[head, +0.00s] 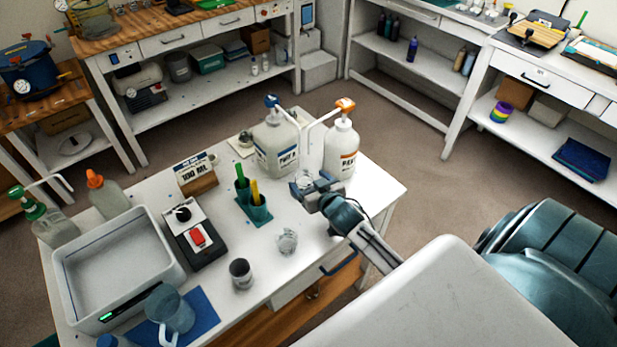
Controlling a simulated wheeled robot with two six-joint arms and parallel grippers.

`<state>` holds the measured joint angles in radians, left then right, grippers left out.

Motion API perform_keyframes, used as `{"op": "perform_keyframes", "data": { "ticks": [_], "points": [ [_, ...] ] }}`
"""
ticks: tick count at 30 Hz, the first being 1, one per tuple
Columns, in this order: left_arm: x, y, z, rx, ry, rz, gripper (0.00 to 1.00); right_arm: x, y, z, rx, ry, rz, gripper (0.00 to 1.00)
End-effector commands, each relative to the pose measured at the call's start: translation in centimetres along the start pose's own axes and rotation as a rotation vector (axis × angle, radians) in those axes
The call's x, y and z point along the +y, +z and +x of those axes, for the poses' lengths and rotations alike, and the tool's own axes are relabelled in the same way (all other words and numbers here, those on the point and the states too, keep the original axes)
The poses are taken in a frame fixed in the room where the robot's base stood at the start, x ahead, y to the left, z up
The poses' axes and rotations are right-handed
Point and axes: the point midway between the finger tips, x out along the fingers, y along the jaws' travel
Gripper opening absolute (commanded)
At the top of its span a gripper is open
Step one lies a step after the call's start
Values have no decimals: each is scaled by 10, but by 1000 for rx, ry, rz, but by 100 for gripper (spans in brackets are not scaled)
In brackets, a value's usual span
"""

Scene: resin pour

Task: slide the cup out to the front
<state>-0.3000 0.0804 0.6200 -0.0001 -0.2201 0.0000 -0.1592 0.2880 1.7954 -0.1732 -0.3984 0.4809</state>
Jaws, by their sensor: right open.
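A small clear cup (304,179) shows at the tips of my right gripper (311,188), near the spouts of two pump bottles. My right gripper is open, its jaws by the cup; whether they touch it I cannot tell. The bottle with the blue pump (276,146) is left of the one with the orange pump (342,150). A second clear cup (287,241) stands on the table in front, apart from the gripper. My left gripper is not in view.
The white table (225,220) also holds a green holder with sticks (255,211), a dark cup (241,273), a black scale-like device with a red button (193,237), a grey tub (115,268) and a blue jug (170,313). Bare tabletop lies around the second cup.

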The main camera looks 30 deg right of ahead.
Motion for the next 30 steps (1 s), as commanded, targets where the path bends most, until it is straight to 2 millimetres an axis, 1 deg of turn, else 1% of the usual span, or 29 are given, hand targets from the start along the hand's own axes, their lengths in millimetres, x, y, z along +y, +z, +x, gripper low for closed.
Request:
{"op": "perform_keyframes", "data": {
  "ticks": [1,5,14,15,17,18,20,21,30],
  "points": [
    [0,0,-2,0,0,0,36,0,-2,5,1,0,1,79],
    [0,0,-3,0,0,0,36,0,0,11,-1,1,-1,79],
    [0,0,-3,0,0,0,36,0,0,12,0,0,-1,79],
    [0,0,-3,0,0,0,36,0,0,12,0,0,-1,71],
    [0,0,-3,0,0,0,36,0,0,12,0,0,-1,59],
    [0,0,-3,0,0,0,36,0,0,12,0,0,-1,51],
    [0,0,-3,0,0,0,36,0,0,12,0,0,-1,40],
    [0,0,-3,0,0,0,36,0,0,12,0,0,-1,32],
    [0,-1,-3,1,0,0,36,0,0,13,-1,0,-1,32]
  ]
}}
